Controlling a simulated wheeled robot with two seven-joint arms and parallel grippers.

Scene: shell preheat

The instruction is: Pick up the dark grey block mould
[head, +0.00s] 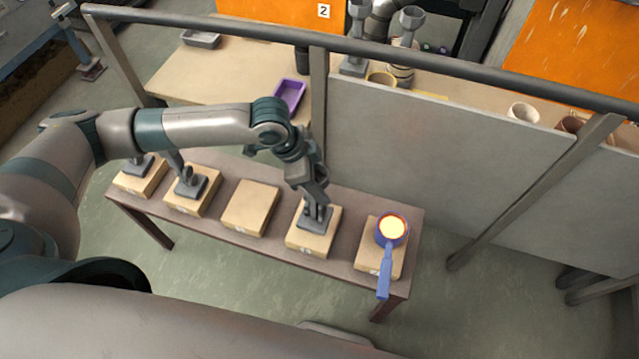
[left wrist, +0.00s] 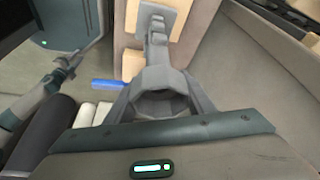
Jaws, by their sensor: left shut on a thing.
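The dark grey block mould (head: 313,221) has a flat grey plate and sits on the fourth tan block from the left on the bench. My left gripper (head: 317,209) is directly above it, shut on its upright part. In the left wrist view the shut fingers (left wrist: 157,38) reach the mould's grey plate (left wrist: 176,20). The plate looks flat on the tan block, and I cannot see a gap under it. The fingers hide much of the mould's handle. What looks like my right gripper (left wrist: 66,64) shows small at the left of the wrist view; its jaws are unclear.
Two similar grey moulds (head: 190,187) sit on tan blocks to the left. The middle block (head: 249,208) is bare. A blue ladle (head: 385,265) with glowing contents rests on the rightmost block. A grey panel (head: 430,150) stands behind the bench (head: 340,256); a purple tray (head: 290,95) lies beyond.

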